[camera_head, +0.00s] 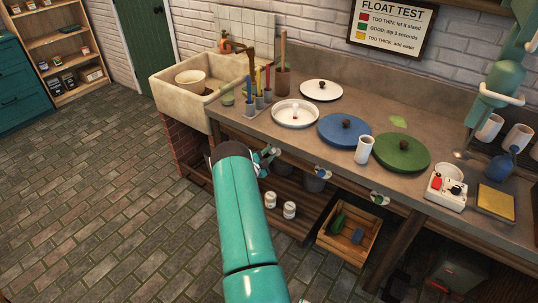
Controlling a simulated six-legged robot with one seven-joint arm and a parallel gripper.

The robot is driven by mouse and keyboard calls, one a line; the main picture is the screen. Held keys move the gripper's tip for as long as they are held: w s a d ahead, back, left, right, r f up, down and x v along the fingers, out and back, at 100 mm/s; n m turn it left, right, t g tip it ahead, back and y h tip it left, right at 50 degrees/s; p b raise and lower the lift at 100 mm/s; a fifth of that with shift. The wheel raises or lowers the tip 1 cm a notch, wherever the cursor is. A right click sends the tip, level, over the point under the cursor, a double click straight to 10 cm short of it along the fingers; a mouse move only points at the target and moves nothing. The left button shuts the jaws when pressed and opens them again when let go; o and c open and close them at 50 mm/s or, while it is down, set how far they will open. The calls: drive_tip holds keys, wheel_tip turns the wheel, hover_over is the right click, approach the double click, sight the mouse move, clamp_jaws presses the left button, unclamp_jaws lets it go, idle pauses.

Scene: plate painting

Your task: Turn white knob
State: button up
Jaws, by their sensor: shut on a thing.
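My gripper (268,156) is at the front edge of the counter, below the open white pot (283,118). Its fingers are shut around the white knob on the counter front. The fingers hide most of this knob, so its turn angle cannot be made out. Two more front knobs show to the right: one below the blue lid (322,173) and one below the green lid (378,198). My teal arm reaches up from the bottom of the view.
The blue lid (335,127), green lid (392,157) and white lid (311,89) lie on the counter (315,153). A white cup (364,150) stands between blue and green. A wooden crate (341,248) sits below. The stone floor at left is clear.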

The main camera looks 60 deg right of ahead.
drive_tip(key=shift+a, duration=0.1)
drive_tip(key=o, duration=1)
drive_tip(key=a, duration=0.4)
drive_tip(key=w+a, duration=0.1)
drive_tip(key=a, duration=0.4)
drive_tip(key=w+a, duration=0.1)
drive_tip(key=a, duration=0.3)
drive_tip(key=shift+w+a, duration=0.1)
drive_tip(key=shift+a, duration=0.2)
